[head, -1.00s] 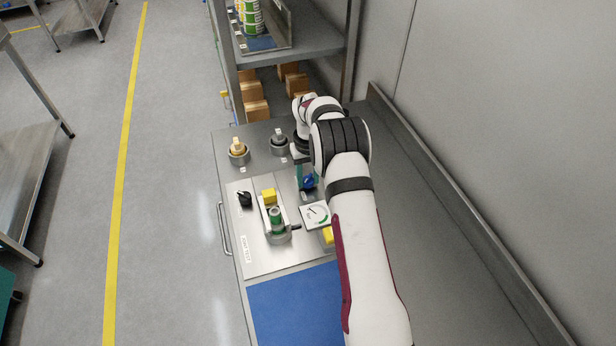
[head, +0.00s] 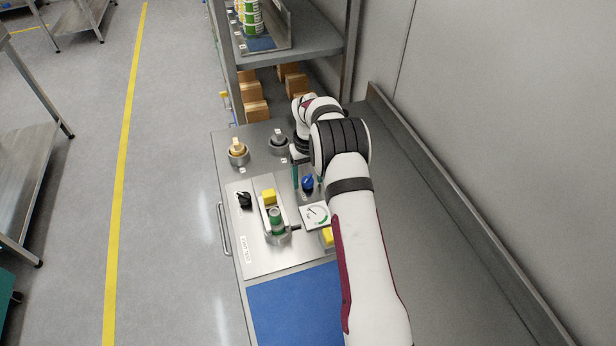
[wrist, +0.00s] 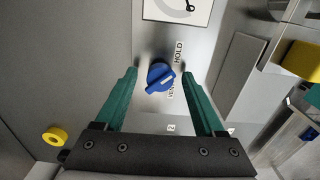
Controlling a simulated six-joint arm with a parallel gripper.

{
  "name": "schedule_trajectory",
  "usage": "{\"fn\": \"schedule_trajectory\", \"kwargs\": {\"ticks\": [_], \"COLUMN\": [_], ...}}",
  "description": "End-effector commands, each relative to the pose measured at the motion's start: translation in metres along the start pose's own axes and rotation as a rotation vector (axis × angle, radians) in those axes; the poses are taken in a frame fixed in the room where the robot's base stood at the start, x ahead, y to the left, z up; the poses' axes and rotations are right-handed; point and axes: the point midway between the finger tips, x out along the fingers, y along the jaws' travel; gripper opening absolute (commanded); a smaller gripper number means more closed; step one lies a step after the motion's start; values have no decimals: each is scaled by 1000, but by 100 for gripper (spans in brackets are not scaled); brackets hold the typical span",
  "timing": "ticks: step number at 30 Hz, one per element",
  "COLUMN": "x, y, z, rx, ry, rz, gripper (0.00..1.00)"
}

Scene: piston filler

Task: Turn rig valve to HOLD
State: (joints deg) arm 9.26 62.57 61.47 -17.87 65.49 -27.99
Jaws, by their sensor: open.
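The rig valve is a blue knob (head: 308,183) on a metal panel; it also shows in the wrist view (wrist: 160,77). A white mark lies slantwise on its face. In the wrist view the HOLD label (wrist: 179,52) is at its upper right and the VENT label (wrist: 171,91) at its lower right. I cannot tell exactly where the knob's mark points. My gripper (wrist: 160,74) is open, with one green finger on each side of the knob and gaps between. In the head view its body is partly hidden by my arm.
A dial gauge (head: 314,215) sits close to the valve. A green cylinder (head: 276,221) in a holder, a yellow block (head: 269,196) and a black knob (head: 244,199) are to the left. A blue mat (head: 295,305) lies in front.

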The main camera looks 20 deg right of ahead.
Motion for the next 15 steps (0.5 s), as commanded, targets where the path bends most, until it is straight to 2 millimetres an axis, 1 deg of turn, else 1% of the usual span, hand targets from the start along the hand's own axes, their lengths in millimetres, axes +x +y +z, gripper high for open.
{"fn": "schedule_trajectory", "kwargs": {"ticks": [4,7,8,11,12,15], "x": [-3,-18,-26,-57,-70,-103], "y": [0,0,0,0,0,0], "z": [0,0,-1,-1,-1,-1], "rx": [0,1,1,1,1,1], "ry": [0,2,4,5,4,5], "rz": [0,0,0,1,0,0], "gripper": [71,71,71,71,71,71]}}
